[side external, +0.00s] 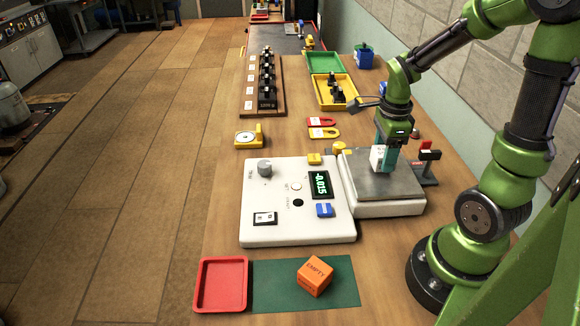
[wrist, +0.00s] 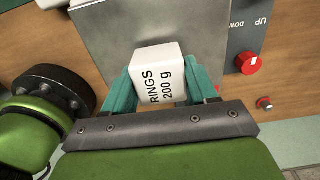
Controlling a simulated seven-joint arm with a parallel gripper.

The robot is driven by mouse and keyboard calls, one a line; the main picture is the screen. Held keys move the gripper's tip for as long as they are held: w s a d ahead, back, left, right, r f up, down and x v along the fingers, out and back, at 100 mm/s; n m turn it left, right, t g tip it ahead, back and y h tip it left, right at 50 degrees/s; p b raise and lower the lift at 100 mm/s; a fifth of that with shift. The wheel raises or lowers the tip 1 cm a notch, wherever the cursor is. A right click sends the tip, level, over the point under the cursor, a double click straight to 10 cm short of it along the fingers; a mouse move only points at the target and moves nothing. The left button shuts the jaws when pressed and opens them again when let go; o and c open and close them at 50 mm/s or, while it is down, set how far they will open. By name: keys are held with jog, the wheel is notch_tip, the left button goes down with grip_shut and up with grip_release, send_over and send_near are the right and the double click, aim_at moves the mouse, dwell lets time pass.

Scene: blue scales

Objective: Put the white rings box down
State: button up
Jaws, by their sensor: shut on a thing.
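The white rings box (wrist: 158,68) is between the teal fingers of my gripper (wrist: 160,95) in the wrist view, with "RINGS 200 g" on its face. In the side view the white rings box (side external: 377,158) is at or just above the scale's metal plate (side external: 372,187). I cannot tell whether its underside touches the plate. My gripper (side external: 384,155) is shut on the box from above. The display (side external: 321,185) on the white console reads about -0.015.
The white console (side external: 285,225) stands left of the scale. An orange "EMPTY" box (side external: 315,275) sits on a green mat (side external: 262,284) beside a red tray (side external: 222,283). A stand with a red and black part (side external: 428,160) is close right of the scale. Yellow (side external: 322,103) and green trays (side external: 323,64) lie behind.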

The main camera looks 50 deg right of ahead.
jog(key=r, duration=0.8)
jog(key=shift+w+a+r, duration=0.2)
jog(key=shift+a+r, duration=0.05)
jog(key=shift+a, duration=0.15)
jog(key=w+a+f+n, duration=0.2)
jog(key=a+n, duration=0.2)
jog(key=a, duration=0.4)
jog(key=w+a+f+n, duration=0.25)
jog(key=a+n, duration=0.25)
jog(key=a, duration=0.4)
jog(key=n, duration=0.9)
send_over(278, 271)
notch_tip(278, 271, down, 3)
notch_tip(278, 271, down, 10)
jog(key=shift+r, duration=0.25)
jog(key=shift+f, duration=0.1)
jog(key=o, duration=1)
jog(key=shift+o, duration=0.2)
